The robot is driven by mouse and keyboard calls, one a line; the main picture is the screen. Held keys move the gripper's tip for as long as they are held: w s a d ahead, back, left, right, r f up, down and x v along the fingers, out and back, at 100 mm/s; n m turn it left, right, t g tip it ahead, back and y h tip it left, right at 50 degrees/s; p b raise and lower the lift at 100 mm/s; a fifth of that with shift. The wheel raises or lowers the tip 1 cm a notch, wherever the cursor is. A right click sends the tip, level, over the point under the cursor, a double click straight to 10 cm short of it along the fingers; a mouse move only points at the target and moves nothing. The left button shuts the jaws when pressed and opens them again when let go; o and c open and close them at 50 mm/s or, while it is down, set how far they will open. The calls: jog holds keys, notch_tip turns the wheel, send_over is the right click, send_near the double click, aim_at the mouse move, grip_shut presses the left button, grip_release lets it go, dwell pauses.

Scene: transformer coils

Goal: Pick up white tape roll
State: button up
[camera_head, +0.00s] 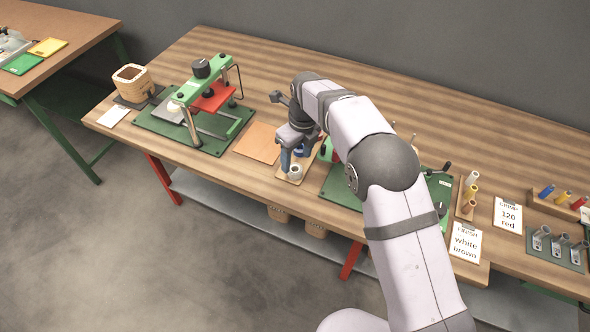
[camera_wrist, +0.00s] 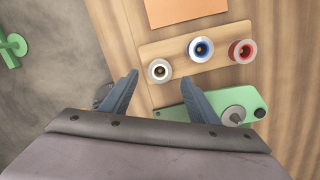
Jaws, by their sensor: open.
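The white tape roll (camera_wrist: 159,70) stands at one end of a small wooden board (camera_wrist: 180,66) in the wrist view, beside a blue-and-white roll (camera_wrist: 200,49) and a red-and-white roll (camera_wrist: 241,51). In the head view the white roll (camera_head: 295,173) shows at the board's front end. My gripper (camera_wrist: 160,77) is open and empty. Its two fingertips appear on either side of the white roll in the wrist view, with gaps on both sides. In the head view my gripper (camera_head: 293,160) is just above or at the roll; the exact height is unclear. The arm partly hides the other rolls.
A green fixture plate (camera_wrist: 226,104) with a metal post lies close to the right finger. An orange-brown sheet (camera_head: 258,143) lies left of the board. A green press (camera_head: 205,110) stands further left. The table's front edge is close to the white roll.

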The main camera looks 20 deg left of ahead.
aim_at(295, 171)
jog(key=shift+w+a+f+p, duration=0.15)
jog(key=shift+f+p, duration=0.3)
jog(key=shift+f, duration=0.65)
jog(key=shift+s+a+f+p, duration=0.1)
jog(key=shift+f+p, duration=0.3)
jog(key=shift+f, duration=0.7)
jog(key=shift+c, duration=0.2)
jog(key=c, duration=1.2)
jog(key=shift+o, duration=0.2)
jog(key=shift+r, duration=0.1)
notch_tip(295, 171, up, 10)
jog(key=b, duration=0.2)
jog(key=shift+b, duration=0.4)
